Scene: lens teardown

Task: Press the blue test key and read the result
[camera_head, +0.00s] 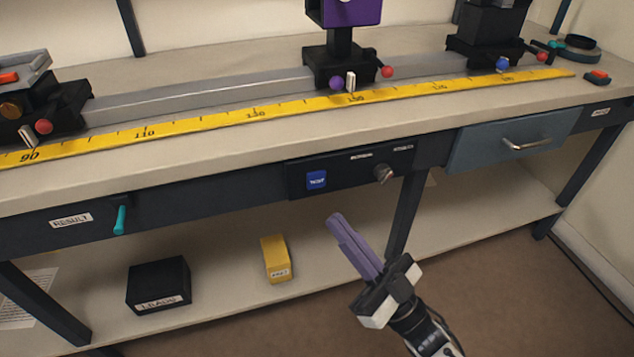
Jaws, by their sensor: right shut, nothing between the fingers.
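The blue test key (316,180) is a small square button with white lettering on a dark panel (345,172) under the bench's front edge. A metal knob (383,174) sits to its right on the same panel. A label reading RESULT (71,220) is on the bench front at the left, beside a teal lever (120,219) that hangs down. My right gripper (336,219) has purple fingers, shut and empty. Its tips are a little below and right of the blue key in the picture, apart from it. My left gripper is not in view.
The bench top carries a rail (200,94) with several black carriages and a yellow scale (200,122). A blue drawer (515,140) is at the right. On the lower shelf are a black box (158,282) and a yellow box (276,258). A dark leg (406,212) stands right of the panel.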

